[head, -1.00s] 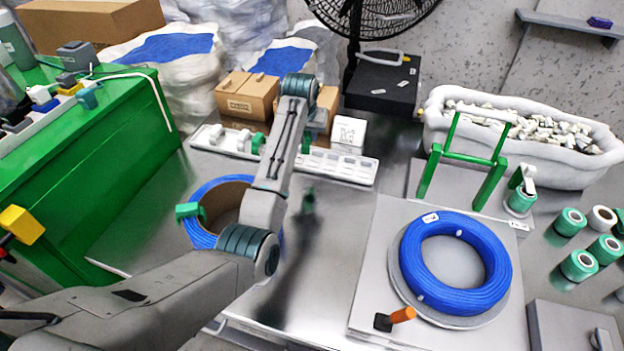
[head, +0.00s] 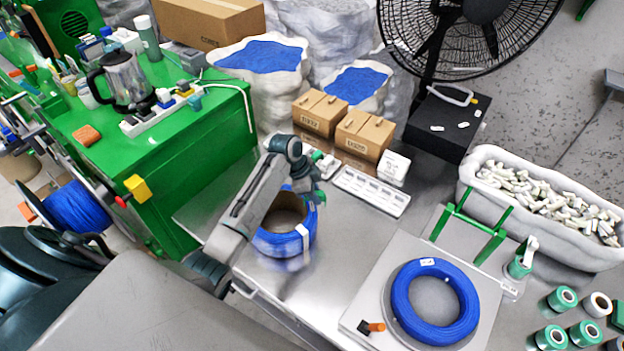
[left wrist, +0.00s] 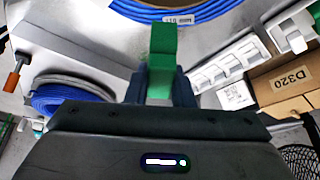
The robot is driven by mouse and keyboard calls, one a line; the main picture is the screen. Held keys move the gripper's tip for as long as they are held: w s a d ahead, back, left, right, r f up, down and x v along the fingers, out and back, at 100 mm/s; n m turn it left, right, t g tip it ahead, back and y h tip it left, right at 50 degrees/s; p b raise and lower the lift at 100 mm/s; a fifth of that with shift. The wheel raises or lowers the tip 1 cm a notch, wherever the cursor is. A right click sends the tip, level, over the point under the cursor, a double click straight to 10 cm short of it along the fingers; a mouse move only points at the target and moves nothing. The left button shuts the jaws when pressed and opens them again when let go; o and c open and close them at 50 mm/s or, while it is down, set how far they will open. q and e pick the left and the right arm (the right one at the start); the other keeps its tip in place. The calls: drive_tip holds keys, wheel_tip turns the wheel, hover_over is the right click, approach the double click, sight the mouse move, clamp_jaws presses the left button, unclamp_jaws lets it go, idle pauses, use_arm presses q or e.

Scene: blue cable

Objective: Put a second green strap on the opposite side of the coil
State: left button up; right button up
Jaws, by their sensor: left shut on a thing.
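The blue cable coil (head: 270,245) stands on the metal table, with a white label on its near right side. Its left side is partly behind my left arm. My left gripper (head: 309,182) is at the coil's far right edge. In the left wrist view my left gripper (left wrist: 160,88) is shut on a green strap (left wrist: 163,45), which sticks out upright between the fingers. The labelled coil (left wrist: 212,9) curves past beyond the strap's tip; whether they touch I cannot tell. No strap on the coil is clearly visible now. My right gripper is not in view.
A white slotted tray (head: 370,191) and small cardboard boxes (head: 363,135) stand behind the coil. A second blue coil (head: 399,297) lies on a plate at right, near a green frame (head: 470,226) and several green tape rolls (head: 562,298). A green cabinet (head: 170,160) is at left.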

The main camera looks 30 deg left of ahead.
sight(316, 213)
use_arm(q)
drive_tip(key=shift+s+a+r, duration=0.15)
drive_tip(key=shift+s+r, duration=0.15)
drive_tip(key=shift+s, duration=0.1)
drive_tip(key=shift+s+a+f+m, duration=0.1)
drive_tip(key=shift+m, duration=0.2)
wheel_tip(316, 213, down, 4)
drive_tip(key=b, duration=0.3)
drive_tip(key=shift+b, duration=0.4)
drive_tip(key=shift+p, duration=0.3)
drive_tip(key=shift+f, duration=0.3)
drive_tip(key=shift+f+b, duration=0.3)
drive_tip(key=shift+f, duration=0.35)
drive_tip(key=shift+f, duration=0.2)
